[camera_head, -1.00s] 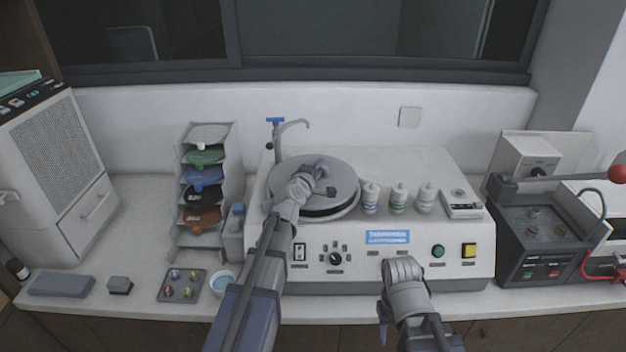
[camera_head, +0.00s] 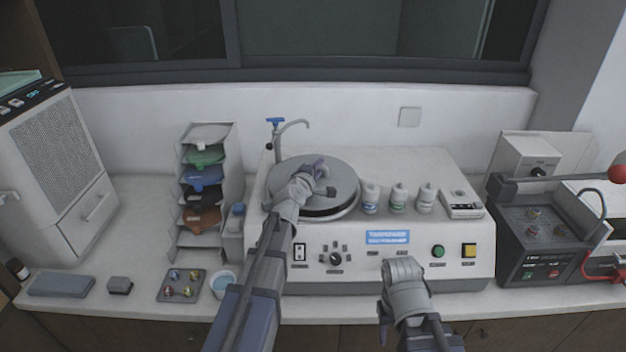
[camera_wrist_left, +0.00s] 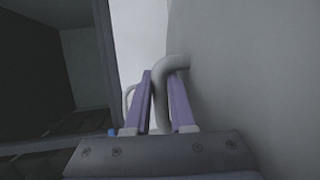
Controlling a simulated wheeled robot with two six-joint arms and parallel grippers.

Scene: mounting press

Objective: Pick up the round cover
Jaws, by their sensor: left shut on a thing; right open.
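The round grey cover (camera_head: 340,177) lies on top of the white machine, over a dark round opening whose front edge shows below it. My left gripper (camera_head: 319,172) is at the cover's middle, shut on the cover's handle. In the left wrist view, the grey bent handle (camera_wrist_left: 172,66) stands between the two purple fingers (camera_wrist_left: 162,95), and the cover's grey surface (camera_wrist_left: 240,80) fills the right side. My arm hides part of the cover's front left. My right gripper (camera_head: 404,272) is in front of the machine, low and away from the cover, and holds nothing visible.
The white machine (camera_head: 440,250) carries several bottles (camera_head: 398,198) and a small keypad box (camera_head: 462,203) right of the cover. A curved tap (camera_head: 290,127) stands behind it. A rack of coloured discs (camera_head: 205,185) is to the left, a dark device (camera_head: 540,245) to the right.

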